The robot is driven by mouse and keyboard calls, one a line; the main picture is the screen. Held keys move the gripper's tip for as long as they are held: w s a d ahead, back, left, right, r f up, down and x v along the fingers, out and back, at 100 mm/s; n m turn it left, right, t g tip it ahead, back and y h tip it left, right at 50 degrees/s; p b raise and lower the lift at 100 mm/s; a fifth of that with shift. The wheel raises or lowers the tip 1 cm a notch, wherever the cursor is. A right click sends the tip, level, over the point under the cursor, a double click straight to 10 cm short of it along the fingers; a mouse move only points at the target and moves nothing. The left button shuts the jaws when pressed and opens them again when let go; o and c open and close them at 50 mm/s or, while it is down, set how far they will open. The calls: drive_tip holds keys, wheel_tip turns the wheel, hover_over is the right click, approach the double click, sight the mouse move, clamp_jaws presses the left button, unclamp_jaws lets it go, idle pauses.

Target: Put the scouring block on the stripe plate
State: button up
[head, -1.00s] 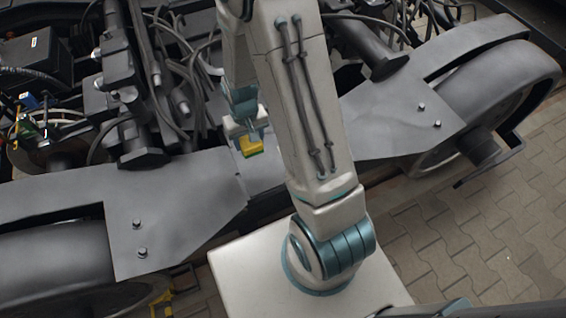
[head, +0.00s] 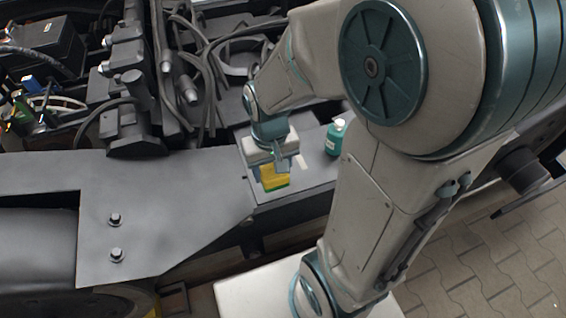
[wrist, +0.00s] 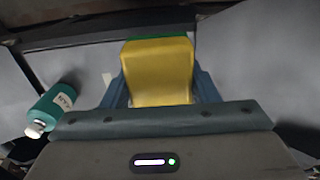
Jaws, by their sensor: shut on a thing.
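The scouring block (head: 273,180) is yellow with a green face and hangs in my gripper (head: 271,168). In the wrist view, the block (wrist: 158,76) sits between the two blue fingers of my gripper (wrist: 160,85), which are shut on it. The block appears to be above the plate; I cannot tell the gap.
A teal bottle (head: 335,138) with a white cap stands on the plate, right of my gripper; it also shows in the wrist view (wrist: 56,105). A large grey frame plate with bolts (head: 150,215) lies to the left. Cables and valve blocks (head: 125,90) crowd behind.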

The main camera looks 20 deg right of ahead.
drive_tip(key=w+f+b, duration=0.1)
drive_tip(key=w+f, duration=0.1)
drive_tip(key=w, duration=0.1)
drive_tip(key=w+d+f+b, duration=0.1)
drive_tip(key=w+f, duration=0.1)
drive_tip(key=w, duration=0.1)
drive_tip(key=w+d+f+b, duration=0.1)
drive_tip(key=w+f, duration=0.1)
drive_tip(key=w, duration=0.1)
drive_tip(key=shift+w+d, duration=0.2)
drive_tip(key=shift+w, duration=0.05)
drive_tip(key=shift+f+b, duration=1.1)
drive_tip(key=shift+f, duration=0.85)
drive_tip(key=shift+f, duration=0.15)
drive_tip(key=o, duration=1)
